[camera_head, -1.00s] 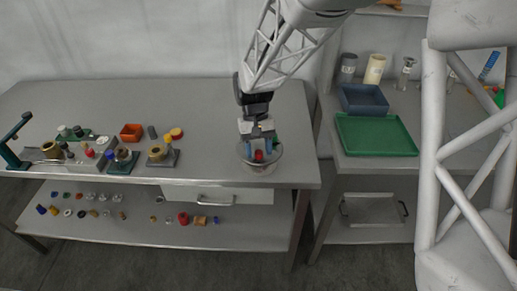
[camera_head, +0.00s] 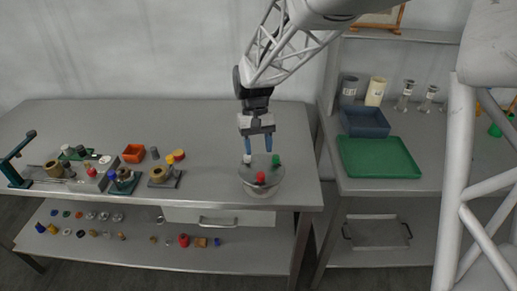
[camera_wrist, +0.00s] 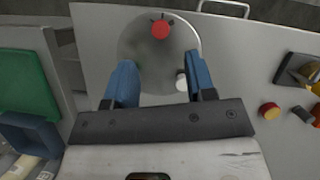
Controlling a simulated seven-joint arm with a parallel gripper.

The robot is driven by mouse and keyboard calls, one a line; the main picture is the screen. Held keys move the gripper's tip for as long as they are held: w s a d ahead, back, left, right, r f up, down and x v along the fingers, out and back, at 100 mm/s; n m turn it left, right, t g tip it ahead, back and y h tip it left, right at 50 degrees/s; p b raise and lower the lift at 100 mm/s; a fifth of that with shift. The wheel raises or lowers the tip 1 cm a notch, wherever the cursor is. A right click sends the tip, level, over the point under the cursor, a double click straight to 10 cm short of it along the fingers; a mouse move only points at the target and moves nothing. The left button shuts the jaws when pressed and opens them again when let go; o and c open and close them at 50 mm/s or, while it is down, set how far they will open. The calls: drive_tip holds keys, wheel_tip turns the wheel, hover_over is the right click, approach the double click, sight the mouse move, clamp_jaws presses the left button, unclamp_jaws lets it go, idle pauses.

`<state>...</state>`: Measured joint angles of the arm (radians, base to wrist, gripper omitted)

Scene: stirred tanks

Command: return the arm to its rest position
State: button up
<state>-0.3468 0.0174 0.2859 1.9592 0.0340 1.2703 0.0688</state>
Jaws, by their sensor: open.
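My gripper (camera_head: 259,152) is open and empty, with its two blue fingers apart and pointing down above the round metal tank (camera_head: 262,187) on the bench. The tank's top carries a red piece (camera_head: 261,178), a green piece (camera_head: 276,161) and a white piece (camera_head: 247,159). In the wrist view, the fingers (camera_wrist: 157,84) reach over the near part of the tank's round top (camera_wrist: 150,70). The red piece (camera_wrist: 160,29) lies beyond the fingertips and the white piece (camera_wrist: 181,82) is beside the right finger.
Small parts and fixtures crowd the bench's left half, with an orange bin (camera_head: 134,153) and a yellow-and-red part (camera_head: 178,155). At right, a side table holds a green tray (camera_head: 378,157), a blue bin (camera_head: 364,122) and several cylinders. The bench behind the tank is clear.

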idle(0.3)
drive_tip(key=s+d+r+m+t, duration=0.1)
drive_tip(key=s+d+r+t, duration=0.2)
drive_tip(key=s+d, duration=0.7)
drive_tip(key=s+d+r+m+t+y, duration=0.1)
drive_tip(key=s+d+r+m+t, duration=0.1)
drive_tip(key=s+d+r, duration=0.4)
drive_tip(key=s+d+t, duration=0.1)
drive_tip(key=s+d, duration=0.4)
drive_tip(key=s, duration=0.5)
drive_tip(key=shift+s+d+r+t, duration=0.15)
drive_tip(key=shift+s+t, duration=0.1)
drive_tip(key=shift+t, duration=0.15)
drive_tip(key=shift+w, duration=0.15)
idle(1.4)
